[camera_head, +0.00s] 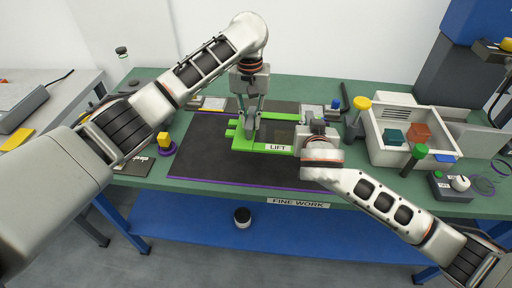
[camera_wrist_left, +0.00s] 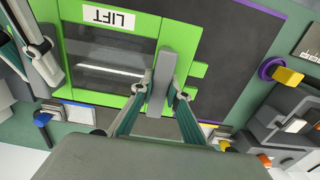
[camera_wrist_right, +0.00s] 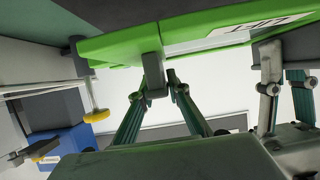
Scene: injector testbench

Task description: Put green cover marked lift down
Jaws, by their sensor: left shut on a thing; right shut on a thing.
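The green cover (camera_head: 240,146) has a dark clear window and a white LIFT label (camera_head: 277,148). It is over the black mat in the middle of the bench; I cannot tell whether it touches the mat. My left gripper (camera_head: 252,118) is shut on a grey handle (camera_wrist_left: 160,78) on one side of the cover. My right gripper (camera_wrist_right: 159,93) is shut on another grey handle (camera_wrist_right: 153,67) on the opposite side. In the head view my right wrist hides that handle and part of the cover. The cover also shows in the left wrist view (camera_wrist_left: 180,36).
The black mat (camera_head: 200,155) has a purple edge and bare room at its front. A yellow-topped post (camera_head: 165,143) stands left of it. A white bin (camera_head: 440,156) with coloured blocks stands right, near a yellow-handled tool (camera_head: 357,105) and a control box (camera_head: 452,184).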

